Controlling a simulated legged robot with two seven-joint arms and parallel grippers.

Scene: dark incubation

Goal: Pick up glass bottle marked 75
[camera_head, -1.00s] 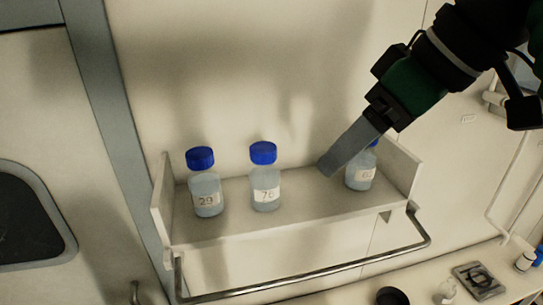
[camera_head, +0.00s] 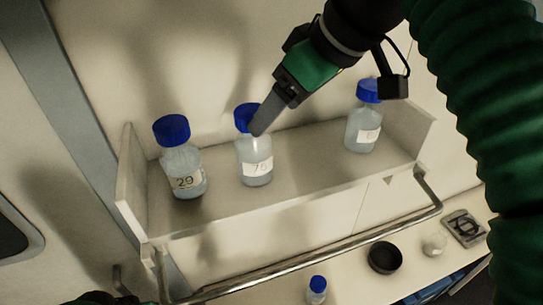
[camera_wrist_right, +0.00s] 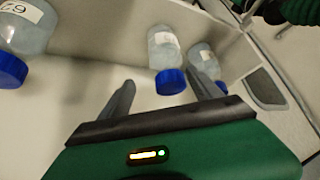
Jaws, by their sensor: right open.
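The middle bottle (camera_head: 254,165), clear with a blue cap, stands upright on the shelf. Its label looks like 76 or 75; the last digit is unclear. It also shows in the right wrist view (camera_wrist_right: 163,50). My right gripper (camera_head: 262,125) is at its cap in the head view, with a finger covering part of the cap's right side. In the right wrist view my right gripper (camera_wrist_right: 163,92) is open, and the middle bottle's cap appears between the finger lines, close to the right finger. Whether they touch is unclear. My left gripper is not in view.
A metal rail (camera_head: 330,255) runs in front. Below are a small blue-capped bottle (camera_head: 317,290) and a black dish (camera_head: 385,258).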

